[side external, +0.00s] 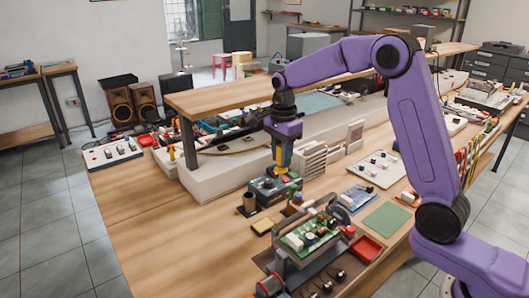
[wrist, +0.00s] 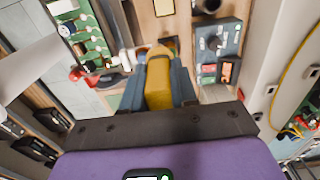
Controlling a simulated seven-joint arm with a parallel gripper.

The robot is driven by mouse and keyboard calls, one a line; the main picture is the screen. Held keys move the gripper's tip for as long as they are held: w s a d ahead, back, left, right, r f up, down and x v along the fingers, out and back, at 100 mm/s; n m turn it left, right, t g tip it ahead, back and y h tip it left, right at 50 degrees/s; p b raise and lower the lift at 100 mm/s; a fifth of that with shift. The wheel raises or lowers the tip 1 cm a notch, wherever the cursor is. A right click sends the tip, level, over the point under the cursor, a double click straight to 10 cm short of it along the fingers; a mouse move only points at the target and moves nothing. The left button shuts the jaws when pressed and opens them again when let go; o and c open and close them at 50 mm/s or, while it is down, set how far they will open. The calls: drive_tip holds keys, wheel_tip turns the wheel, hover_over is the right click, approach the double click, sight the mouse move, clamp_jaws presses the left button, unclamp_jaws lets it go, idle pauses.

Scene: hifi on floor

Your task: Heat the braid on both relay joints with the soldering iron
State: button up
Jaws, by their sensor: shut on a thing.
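My gripper (side external: 283,166) points down above the soldering station (side external: 272,188) in the side view. In the wrist view my gripper (wrist: 158,88) is shut on the yellow handle of the soldering iron (wrist: 158,82); the iron also shows yellow in the side view (side external: 283,156). The iron's tip is hidden in both views. A green circuit board (side external: 310,232) sits in a holder nearer the front, apart from my gripper; it also shows at upper left in the wrist view (wrist: 88,35). The relay joints and the braid are too small to tell.
A yellow sponge (side external: 262,227) and a dark cup (side external: 248,201) stand left of the board. A red tray (side external: 366,249) and a green mat (side external: 386,219) lie to its right. A raised wooden shelf (side external: 215,100) is behind my gripper. The bench's left front is clear.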

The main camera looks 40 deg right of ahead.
drive_tip(key=s+d, duration=0.2)
drive_tip(key=s, duration=1.1)
drive_tip(key=shift+s+d+f, duration=0.1)
drive_tip(key=shift+f, duration=1.25)
drive_tip(key=shift+s+d+f, duration=0.1)
drive_tip(key=shift+f, duration=1.25)
drive_tip(key=shift+f, duration=0.4)
idle(1.3)
idle(0.5)
drive_tip(key=shift+r, duration=2.25)
drive_tip(key=shift+f, duration=0.1)
drive_tip(key=shift+d+f, duration=0.55)
drive_tip(key=shift+f, duration=0.35)
drive_tip(key=shift+d+f, duration=0.5)
drive_tip(key=shift+f, duration=0.35)
